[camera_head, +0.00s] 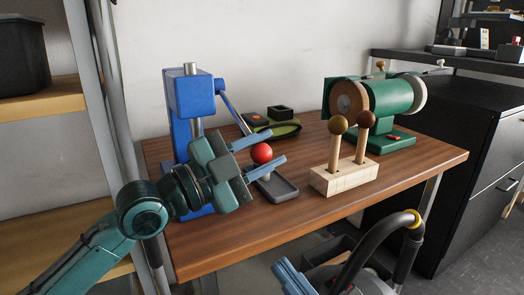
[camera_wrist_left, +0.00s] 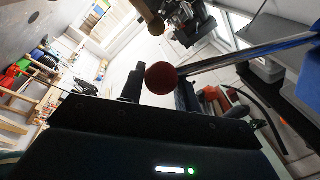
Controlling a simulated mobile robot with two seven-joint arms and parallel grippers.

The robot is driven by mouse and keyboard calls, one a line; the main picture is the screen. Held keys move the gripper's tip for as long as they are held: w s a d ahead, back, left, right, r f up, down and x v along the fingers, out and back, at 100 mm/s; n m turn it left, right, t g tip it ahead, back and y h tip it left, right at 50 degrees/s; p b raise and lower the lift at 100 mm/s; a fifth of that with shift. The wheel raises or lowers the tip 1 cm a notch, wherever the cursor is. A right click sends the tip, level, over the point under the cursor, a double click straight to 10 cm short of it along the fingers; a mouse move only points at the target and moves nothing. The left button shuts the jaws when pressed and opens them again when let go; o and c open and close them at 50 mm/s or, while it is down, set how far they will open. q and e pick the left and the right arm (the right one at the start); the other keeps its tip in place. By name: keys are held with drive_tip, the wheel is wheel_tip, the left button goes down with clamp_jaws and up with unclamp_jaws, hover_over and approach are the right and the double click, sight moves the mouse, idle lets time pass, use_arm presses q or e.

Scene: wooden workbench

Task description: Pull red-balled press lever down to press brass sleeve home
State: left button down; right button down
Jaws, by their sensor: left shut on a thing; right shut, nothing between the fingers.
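The blue press (camera_head: 190,95) stands at the table's left, with a steel column on top. Its lever (camera_head: 232,108) slopes down to the right to a red ball (camera_head: 262,153). My left gripper (camera_head: 276,145) is shut on the red ball, with a finger on either side. In the left wrist view the red ball (camera_wrist_left: 161,78) sits between the dark fingers, and the lever rod (camera_wrist_left: 235,57) runs right to the blue press (camera_wrist_left: 309,85). My right gripper (camera_head: 290,277) is shut and empty at the bottom, below the table's front edge. I cannot make out the brass sleeve; my left gripper covers the press's lower part.
A pale wooden block (camera_head: 343,179) with two ball-topped handles stands to the right. A green machine (camera_head: 391,97) is behind it. Small dark boxes (camera_head: 280,112) lie at the back. The table's front right (camera_head: 400,185) is clear.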

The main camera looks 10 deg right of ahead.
use_arm(q)
drive_tip(key=shift+w+a+f, duration=0.2)
drive_tip(key=shift+w, duration=0.15)
drive_tip(key=c, duration=1.1)
unclamp_jaws()
drive_tip(key=shift+o, duration=0.2)
drive_tip(key=shift+f, duration=0.1)
drive_tip(key=shift+s+a, duration=0.1)
drive_tip(key=shift+a, duration=0.25)
drive_tip(key=b+v, duration=0.2)
drive_tip(key=v, duration=1)
drive_tip(key=shift+s, duration=0.25)
use_arm(e)
drive_tip(key=shift+d+r+n+y, duration=0.15)
drive_tip(key=shift+r+n+y, duration=1.3)
drive_tip(key=shift+n+y, duration=0.2)
drive_tip(key=shift+t, duration=0.3)
